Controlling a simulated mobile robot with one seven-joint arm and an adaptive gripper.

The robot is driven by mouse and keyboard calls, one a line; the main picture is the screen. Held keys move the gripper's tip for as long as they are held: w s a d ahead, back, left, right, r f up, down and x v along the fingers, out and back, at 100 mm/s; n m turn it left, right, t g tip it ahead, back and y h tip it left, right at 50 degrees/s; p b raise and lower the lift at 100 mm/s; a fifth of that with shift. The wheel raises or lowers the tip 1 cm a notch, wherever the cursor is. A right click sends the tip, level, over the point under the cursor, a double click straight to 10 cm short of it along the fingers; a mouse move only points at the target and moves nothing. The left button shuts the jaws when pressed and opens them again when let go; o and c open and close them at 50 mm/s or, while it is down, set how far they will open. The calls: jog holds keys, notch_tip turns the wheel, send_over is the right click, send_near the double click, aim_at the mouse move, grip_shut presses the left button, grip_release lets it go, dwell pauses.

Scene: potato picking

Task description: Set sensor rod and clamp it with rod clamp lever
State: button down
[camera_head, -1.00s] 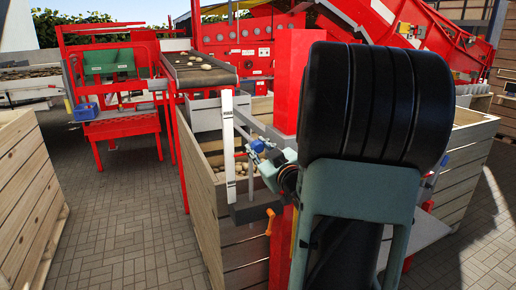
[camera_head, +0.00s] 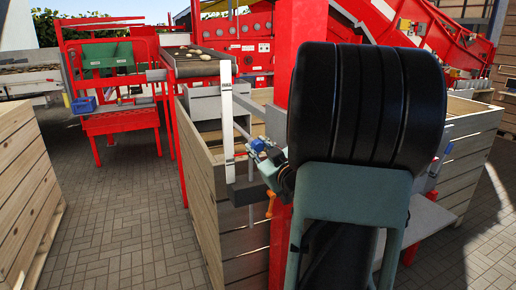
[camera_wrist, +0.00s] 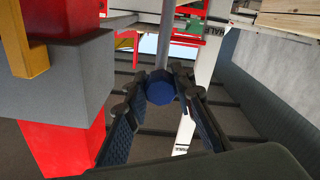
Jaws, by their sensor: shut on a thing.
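My gripper (camera_wrist: 160,100) has its dark fingers on both sides of a blue knob (camera_wrist: 160,92), shut on it. A thin grey rod (camera_wrist: 162,55), apparently the sensor rod, extends from the knob in the wrist view. In the head view the blue knob (camera_head: 259,146) and my gripper (camera_head: 268,156) are beside the red post, right of a white upright bar (camera_head: 226,115). An orange lever (camera_head: 270,204), apparently the rod clamp lever, sits below my gripper. It also shows at the wrist view's top left (camera_wrist: 22,35) by a grey block (camera_wrist: 70,85).
A red post (camera_head: 300,60) stands close behind my arm. A wooden crate (camera_head: 198,170) is below and left of the bar, and another crate (camera_head: 30,180) is at the far left. Paved floor (camera_head: 130,220) is clear between them. A conveyor (camera_head: 200,62) lies behind.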

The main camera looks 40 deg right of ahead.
notch_tip(320, 180, down, 3)
jog(key=shift+f+b, duration=0.1)
jog(key=shift+b, duration=1)
jog(key=c, duration=1.6)
grip_release()
jog(key=shift+s, duration=0.1)
jog(key=v, duration=1.2)
